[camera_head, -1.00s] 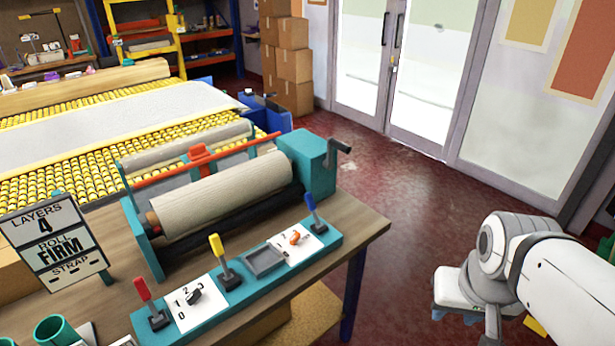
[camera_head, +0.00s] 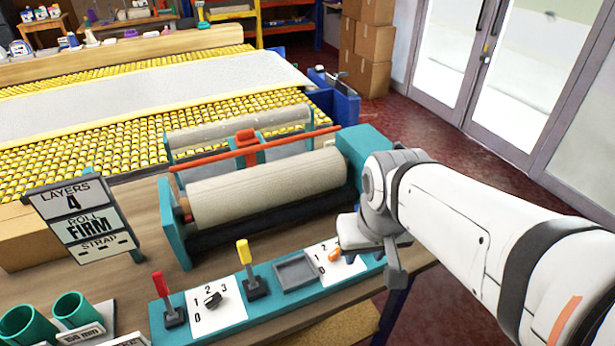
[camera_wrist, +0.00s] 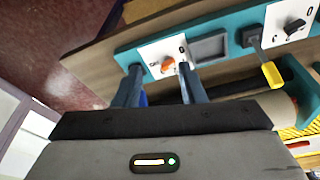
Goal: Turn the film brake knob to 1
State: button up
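The orange knob (camera_head: 334,255) is on a white plate at the right end, partly covered by my arm. The black knob (camera_head: 212,299) is on a white plate marked 0 to 3 at the left. I cannot read either pointer surely. My gripper (camera_wrist: 160,80) is open and empty, its fingertips reaching toward the orange knob (camera_wrist: 168,65), which shows in the gap between them. I cannot tell whether they touch it. The black knob (camera_wrist: 294,26) is farther right in the wrist view.
Red (camera_head: 171,303) and yellow (camera_head: 249,268) levers rise from the strip, with a grey tray (camera_head: 295,272) between the dials. The wrapping roller (camera_head: 265,187) lies behind. A sign (camera_head: 84,222) reads layers 4, roll firm. Green tubes (camera_head: 73,309) stand at the lower left.

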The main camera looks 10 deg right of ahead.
jog(key=shift+w+a, duration=0.2)
jog(key=shift+o, duration=0.4)
jog(key=shift+d, duration=0.3)
jog(key=shift+o, duration=0.8)
jog(key=shift+w+f, duration=0.1)
jog(key=shift+o, duration=1.2)
jog(key=w+a, duration=0.1)
jog(key=w+f+n+b, duration=0.1)
jog(key=w, duration=0.1)
jog(key=shift+a+f+g, duration=0.1)
jog(key=shift+a+g, duration=0.3)
jog(key=n+g+b, duration=0.2)
jog(key=n, duration=0.4)
send_near(335, 256)
jog(key=shift+w+f, duration=0.3)
jog(key=shift+w, duration=0.5)
jog(key=shift+w+f, duration=0.15)
jog(key=shift+f, duration=0.1)
notch_tip(335, 256, down, 8)
jog(key=shift+r, duration=0.15)
